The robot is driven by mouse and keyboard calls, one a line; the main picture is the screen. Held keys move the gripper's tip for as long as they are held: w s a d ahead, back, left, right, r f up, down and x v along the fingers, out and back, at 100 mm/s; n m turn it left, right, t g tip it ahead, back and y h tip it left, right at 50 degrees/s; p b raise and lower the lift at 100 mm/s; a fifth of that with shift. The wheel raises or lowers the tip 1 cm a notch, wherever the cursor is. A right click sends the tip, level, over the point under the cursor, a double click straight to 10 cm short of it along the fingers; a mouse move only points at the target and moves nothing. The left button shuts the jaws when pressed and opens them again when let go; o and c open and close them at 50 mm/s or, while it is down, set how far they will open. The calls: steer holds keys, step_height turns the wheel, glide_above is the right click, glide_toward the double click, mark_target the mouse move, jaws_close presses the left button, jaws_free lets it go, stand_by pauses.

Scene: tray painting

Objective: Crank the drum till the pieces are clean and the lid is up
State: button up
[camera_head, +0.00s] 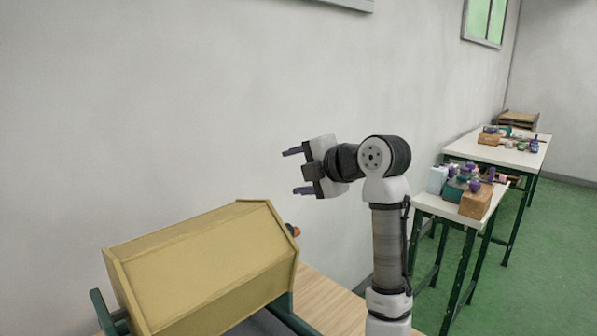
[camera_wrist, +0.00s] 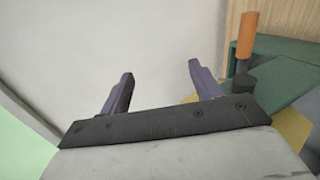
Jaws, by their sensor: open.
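The yellow drum (camera_head: 205,265) is a faceted box lying on its side in a green frame (camera_head: 283,312) on a wooden table. The orange crank handle (camera_head: 293,230) shows at the drum's right end. In the wrist view the orange handle (camera_wrist: 247,40) stands up from a dark arm beside the green frame. My gripper (camera_head: 292,171) is open and empty, raised above and beyond the drum's right end, with its fingers pointing left. The wrist view shows both fingers (camera_wrist: 160,88) apart, with the handle right of them. The pieces are not in view, and I cannot make out a separate lid.
The wooden table top (camera_head: 335,300) is bare right of the drum. A white wall (camera_head: 200,100) stands behind. Two tables (camera_head: 440,207) at the right hold wooden blocks, bottles and small items. Green floor (camera_head: 560,240) lies open at the far right.

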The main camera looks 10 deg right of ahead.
steer(key=v, duration=0.8)
steer(key=shift+p, duration=0.45)
steer(key=shift+r, duration=0.1)
